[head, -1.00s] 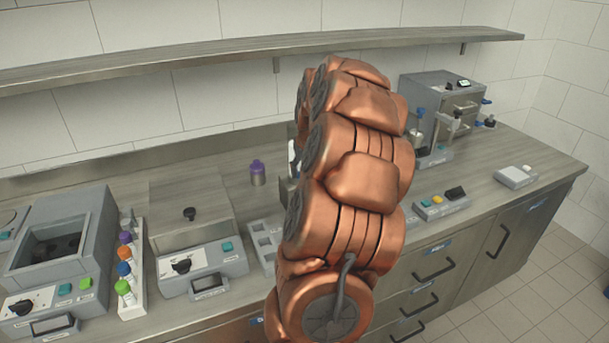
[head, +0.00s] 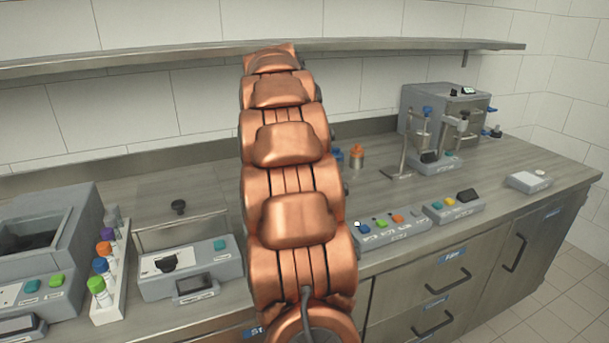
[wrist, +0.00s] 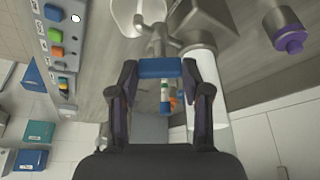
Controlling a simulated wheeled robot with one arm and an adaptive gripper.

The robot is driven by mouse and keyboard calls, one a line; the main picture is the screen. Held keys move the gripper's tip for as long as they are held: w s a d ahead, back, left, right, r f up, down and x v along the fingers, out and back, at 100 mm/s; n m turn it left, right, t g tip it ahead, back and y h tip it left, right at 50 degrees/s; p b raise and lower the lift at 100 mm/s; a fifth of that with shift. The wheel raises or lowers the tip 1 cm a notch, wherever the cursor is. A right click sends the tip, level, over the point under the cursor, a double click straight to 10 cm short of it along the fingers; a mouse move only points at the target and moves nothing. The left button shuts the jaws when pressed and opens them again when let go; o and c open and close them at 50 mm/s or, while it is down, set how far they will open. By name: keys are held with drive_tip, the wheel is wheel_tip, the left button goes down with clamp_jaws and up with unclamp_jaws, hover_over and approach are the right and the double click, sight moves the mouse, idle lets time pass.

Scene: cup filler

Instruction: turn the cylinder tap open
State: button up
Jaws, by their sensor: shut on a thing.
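In the wrist view my gripper (wrist: 160,70) is shut on a blue bar-shaped handle (wrist: 160,67), which spans between the two fingertips. The handle appears to be the tap's. A grey metal fitting (wrist: 167,47) is right by it, and a white cylinder (wrist: 203,85) is beside the right finger. How far the handle is turned cannot be told. In the head view my copper arm hides the gripper, the handle and the cylinder.
In the head view a button panel (head: 392,234) lies right of my arm, with a metal stand (head: 400,165) behind it. A tube rack (head: 112,285) and a grey machine (head: 185,265) stand left. A purple-capped bottle (wrist: 283,30) shows in the wrist view. A shelf (head: 380,45) runs above.

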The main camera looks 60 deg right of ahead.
drive_tip(key=shift+d+f+m+g+b, duration=0.15)
drive_tip(key=shift+m+g+b, duration=0.3)
drive_tip(key=shift+m, duration=0.35)
drive_tip(key=shift+r+m+g+b, duration=0.2)
drive_tip(key=shift+m+b, duration=0.15)
drive_tip(key=shift+m, duration=0.3)
drive_tip(key=shift+r+m+g+b, duration=0.15)
drive_tip(key=shift+m+b, duration=0.15)
drive_tip(key=shift+m, duration=0.35)
drive_tip(key=o, duration=1.2)
drive_tip(key=shift+c, duration=0.2)
drive_tip(key=shift+r, duration=0.1)
